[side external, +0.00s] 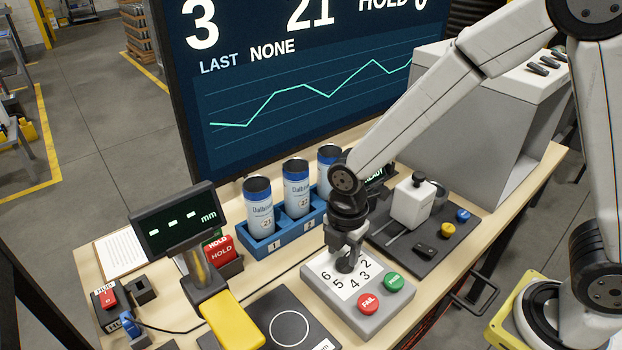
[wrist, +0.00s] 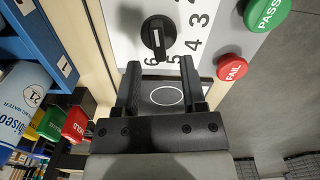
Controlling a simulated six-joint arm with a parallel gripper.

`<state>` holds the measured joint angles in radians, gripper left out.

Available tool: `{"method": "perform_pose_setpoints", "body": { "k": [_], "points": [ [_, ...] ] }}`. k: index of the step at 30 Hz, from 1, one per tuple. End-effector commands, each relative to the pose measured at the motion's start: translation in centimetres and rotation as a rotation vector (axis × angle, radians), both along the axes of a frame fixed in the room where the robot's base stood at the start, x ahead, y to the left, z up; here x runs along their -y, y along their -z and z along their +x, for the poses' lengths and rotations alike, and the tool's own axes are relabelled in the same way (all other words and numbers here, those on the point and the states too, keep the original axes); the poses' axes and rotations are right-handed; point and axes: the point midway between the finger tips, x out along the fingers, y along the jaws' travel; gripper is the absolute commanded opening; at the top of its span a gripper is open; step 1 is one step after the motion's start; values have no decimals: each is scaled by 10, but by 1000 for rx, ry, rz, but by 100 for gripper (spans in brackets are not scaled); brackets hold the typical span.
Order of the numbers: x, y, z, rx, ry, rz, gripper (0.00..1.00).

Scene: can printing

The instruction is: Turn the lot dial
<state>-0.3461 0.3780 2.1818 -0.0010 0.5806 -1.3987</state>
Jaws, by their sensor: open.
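The lot dial (wrist: 157,36) is a black knob on a white plate numbered 2 to 6 in the wrist view. A white mark on the knob seems to point toward the 6. The plate sits on a grey box (side external: 372,325) with a red FAIL button (side external: 368,303) and a green PASS button (side external: 393,281). My gripper (wrist: 160,68) is open and empty, its two fingers apart just below the knob in the wrist view. In the side view my gripper (side external: 347,262) is over the plate and hides most of the knob. I cannot tell its height above the plate.
Three cans (side external: 259,209) stand in a blue rack (side external: 262,249) behind. A mm display (side external: 174,222) and yellow block (side external: 232,322) are at left. A dark plate (side external: 285,325) with a white circle lies beside the box. A white-headed device (side external: 411,203) stands right.

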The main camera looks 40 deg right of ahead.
Motion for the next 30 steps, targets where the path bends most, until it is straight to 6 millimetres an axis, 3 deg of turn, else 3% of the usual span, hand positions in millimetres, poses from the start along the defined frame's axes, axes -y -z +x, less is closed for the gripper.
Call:
{"method": "perform_pose_setpoints", "body": {
  "k": [9, 19, 24, 30],
  "points": [
    [0, 21, 0, 0, 0, 0, 53],
    [0, 22, 0, 1, 0, 0, 53],
    [0, 22, 0, 1, 0, 0, 0],
    [0, 22, 0, 2, 1, 0, 0]
  ]
}}
